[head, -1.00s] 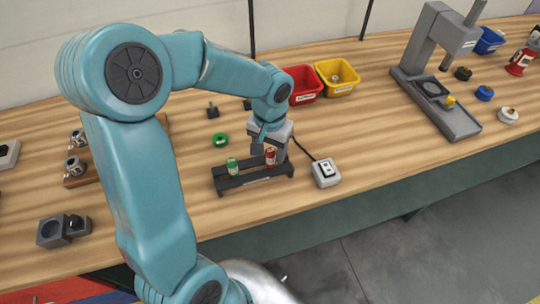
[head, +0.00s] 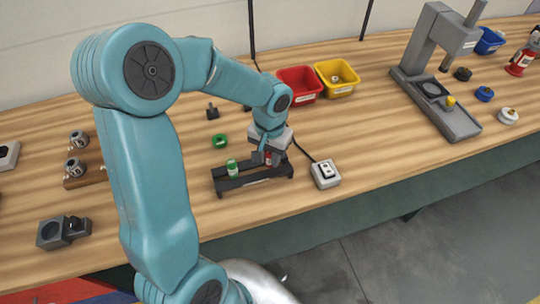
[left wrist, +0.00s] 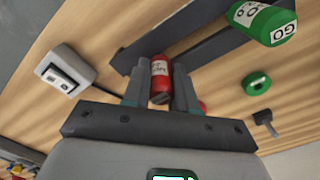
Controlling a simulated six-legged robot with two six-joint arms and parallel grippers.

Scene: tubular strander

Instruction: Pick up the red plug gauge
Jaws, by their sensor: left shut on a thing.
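The red plug gauge (left wrist: 160,78) is upright between the two fingers of my left gripper (left wrist: 160,92) in the left wrist view, with a finger against each side. In the head view my left gripper (head: 268,157) is over the right part of the dark rack (head: 246,183), and only a small part of the red gauge shows there. I cannot tell whether the gauge is clear of the rack. The green gauge (head: 232,168), marked GO in the left wrist view (left wrist: 262,22), stands at the rack's left part. My right gripper is not in view.
A white switch box (head: 325,173) with a cable is right of the rack. A green ring (head: 220,141) lies behind it. Red (head: 299,84) and yellow (head: 336,78) bins stand at the back. A grey press (head: 437,75) is at the right. The bench front right of the switch box is clear.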

